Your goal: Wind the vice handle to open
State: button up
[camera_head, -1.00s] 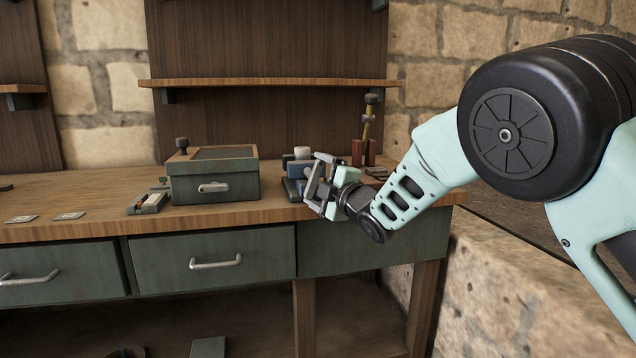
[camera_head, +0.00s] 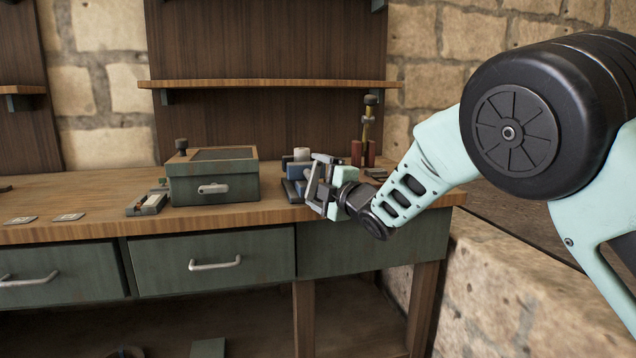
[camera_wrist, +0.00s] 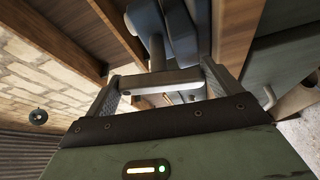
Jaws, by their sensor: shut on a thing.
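The blue-grey vice (camera_head: 296,186) sits at the bench's front edge, largely behind my gripper in the head view. In the wrist view its body (camera_wrist: 183,35) shows at the top, with a screw shaft running toward my gripper. My gripper (camera_head: 318,190) is at the front of the vice. In the wrist view my gripper (camera_wrist: 163,90) is shut on the pale metal vice handle (camera_wrist: 162,82), which lies across between the two fingers. The jaw gap of the vice is hidden.
A green box (camera_head: 213,178) stands on the wooden bench (camera_head: 100,228) left of the vice. A small block tool (camera_head: 147,203) and flat cards (camera_head: 68,217) lie further left. A red-based upright piece (camera_head: 368,150) stands behind my wrist. Drawers with handles are below.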

jog(key=shift+w+d, duration=0.1)
jog(key=shift+d, duration=0.05)
jog(key=o, duration=0.7)
jog(key=v, duration=1.7)
jog(key=shift+f, duration=0.1)
